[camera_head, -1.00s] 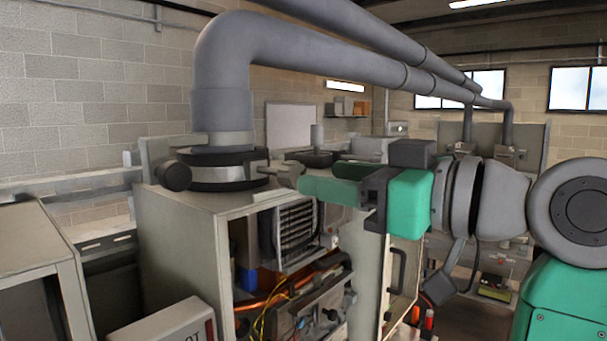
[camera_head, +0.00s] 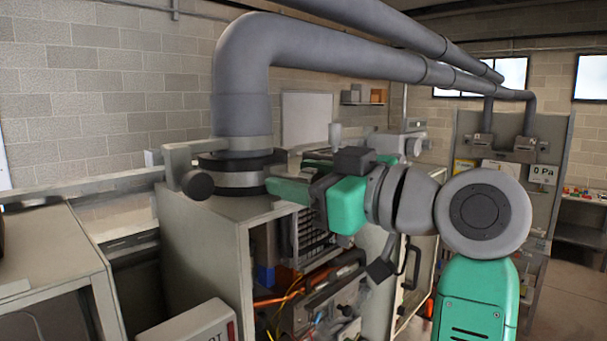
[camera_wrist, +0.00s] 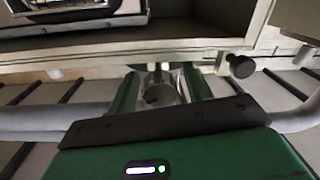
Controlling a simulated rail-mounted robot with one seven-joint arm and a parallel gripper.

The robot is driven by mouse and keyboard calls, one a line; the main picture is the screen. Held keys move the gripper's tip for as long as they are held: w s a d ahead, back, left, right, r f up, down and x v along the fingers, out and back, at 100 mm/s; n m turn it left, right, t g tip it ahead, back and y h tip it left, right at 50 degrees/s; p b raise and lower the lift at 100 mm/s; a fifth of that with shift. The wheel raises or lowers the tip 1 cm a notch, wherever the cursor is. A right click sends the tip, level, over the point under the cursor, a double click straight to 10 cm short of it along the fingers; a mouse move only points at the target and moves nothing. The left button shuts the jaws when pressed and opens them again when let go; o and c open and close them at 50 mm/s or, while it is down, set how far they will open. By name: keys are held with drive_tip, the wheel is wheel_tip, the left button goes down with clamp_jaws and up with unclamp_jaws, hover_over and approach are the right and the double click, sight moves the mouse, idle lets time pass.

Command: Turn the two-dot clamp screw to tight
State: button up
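The clamp (camera_head: 235,180) is a grey and black band around the foot of the big grey flue pipe, on top of the open heater cabinet. In the head view my gripper (camera_head: 275,188) is at the clamp's right side, and its green fingers hide the screw there. In the wrist view a round metal screw head (camera_wrist: 160,93) with a dark slot sits between the two green fingers of my gripper (camera_wrist: 161,88). Gaps show on both sides of it, so the gripper looks open around it. I can make out no dot marks.
A black knob (camera_head: 197,184) sticks out at the clamp's left. The flue pipe (camera_head: 243,75) rises and bends right above my arm. The heater cabinet (camera_head: 205,240) is open at the front with wires inside. A bench (camera_head: 45,245) stands at the left.

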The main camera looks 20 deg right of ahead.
drive_tip(key=c, duration=0.9)
drive_tip(key=shift+c, duration=0.2)
drive_tip(key=m, duration=0.3)
drive_tip(key=shift+m, duration=0.3)
drive_tip(key=shift+d+m, duration=0.1)
drive_tip(key=shift+m, duration=1.8)
drive_tip(key=o, duration=1)
